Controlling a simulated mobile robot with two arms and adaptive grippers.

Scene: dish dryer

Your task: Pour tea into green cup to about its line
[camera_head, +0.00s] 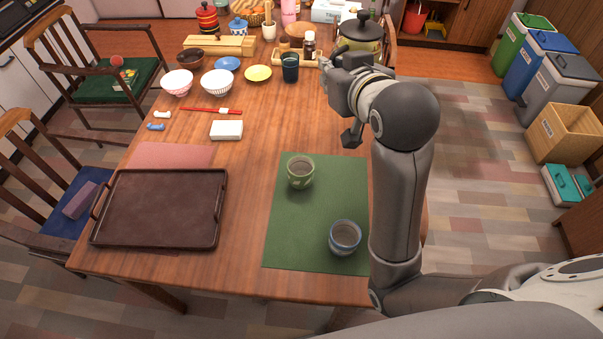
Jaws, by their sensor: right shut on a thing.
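The green cup (300,171) stands upright on the green mat (318,215). A blue-grey cup (345,238) stands on the same mat, nearer and to the right. The teapot (362,38), olive-coloured with a dark lid, is at the far right of the table, partly hidden by my right gripper. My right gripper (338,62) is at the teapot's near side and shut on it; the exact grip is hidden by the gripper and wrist. The tea level in the green cup is too small to tell. My left gripper is not in view.
A dark brown tray (160,207) lies at the left front of the table. Bowls (217,83), red chopsticks (211,110), a white box (226,130) and a dark tumbler (290,67) stand farther back. Wood between tray and mat is clear.

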